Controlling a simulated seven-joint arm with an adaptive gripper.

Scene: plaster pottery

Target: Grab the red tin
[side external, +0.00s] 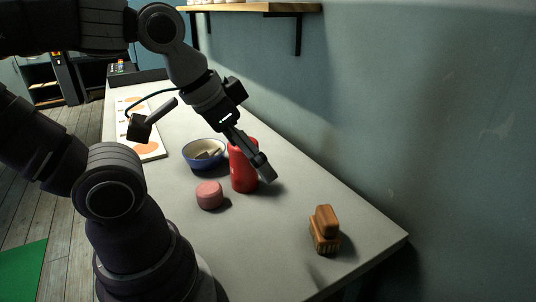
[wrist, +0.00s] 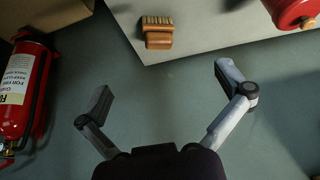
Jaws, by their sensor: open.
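The red tin (side external: 243,172) stands upright on the grey table, a tall red cylinder partly hidden behind my gripper in the side view. In the wrist view, part of a red rounded object, which looks like the tin (wrist: 290,10), shows at the top right corner, cut off by the frame edge. My gripper (wrist: 164,84) is open, with its fingers spread wide and nothing between them. In the side view, my gripper (side external: 264,170) overlaps the tin's right side, pointing down and right. The tin lies outside the fingers; I cannot tell whether they touch it.
A pink round block (side external: 209,195) stands just left of the tin. A wooden brush (side external: 325,232) stands near the table's front right. The wall (side external: 420,120) borders the right. A fire extinguisher (wrist: 22,88) shows at left.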

